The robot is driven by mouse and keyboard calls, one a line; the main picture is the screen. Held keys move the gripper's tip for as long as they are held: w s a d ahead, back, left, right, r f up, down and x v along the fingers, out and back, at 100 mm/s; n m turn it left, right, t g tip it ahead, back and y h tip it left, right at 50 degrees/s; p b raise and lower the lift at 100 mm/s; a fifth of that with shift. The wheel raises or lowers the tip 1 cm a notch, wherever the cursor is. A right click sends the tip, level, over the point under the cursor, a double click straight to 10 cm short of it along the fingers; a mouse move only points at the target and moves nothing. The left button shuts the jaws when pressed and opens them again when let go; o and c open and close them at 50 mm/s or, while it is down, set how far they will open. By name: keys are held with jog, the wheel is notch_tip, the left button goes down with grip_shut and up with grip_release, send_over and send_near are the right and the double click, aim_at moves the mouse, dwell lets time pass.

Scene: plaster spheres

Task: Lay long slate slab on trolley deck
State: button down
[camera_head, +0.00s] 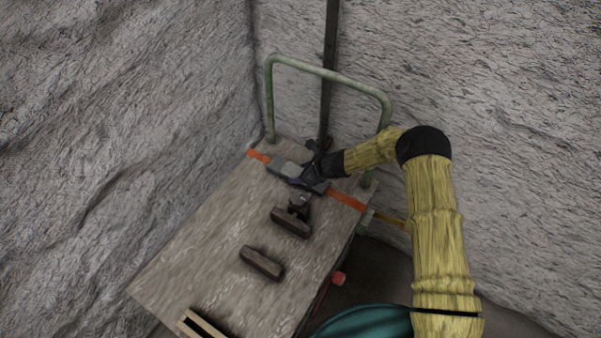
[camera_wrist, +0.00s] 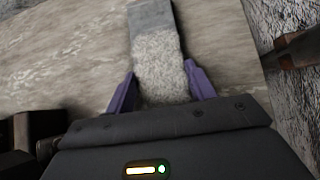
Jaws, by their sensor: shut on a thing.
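The long slate slab (camera_head: 284,168) is grey, with a pale speckled middle and a smooth darker end. It lies over the trolley deck (camera_head: 205,235), at the handle end, in line with an orange strip. My gripper (camera_head: 308,181) is shut on the slab from above. In the wrist view the purple fingers of my gripper (camera_wrist: 160,80) stand on both sides of the slab (camera_wrist: 155,50), and the deck shows beneath it. The slab's near end is hidden by my gripper. I cannot tell whether the slab touches the deck.
The orange strip (camera_head: 347,200) crosses the deck. A green handle (camera_head: 325,72) and a dark post (camera_head: 329,60) rise behind my gripper. Dark wooden blocks (camera_head: 291,222) (camera_head: 262,262) lie nearer, and a wooden piece (camera_head: 203,325) sits at the front. The deck's left side is clear. Rough walls stand close.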

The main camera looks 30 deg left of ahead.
jog(key=c, duration=0.5)
grip_release()
jog(key=v, duration=1.2)
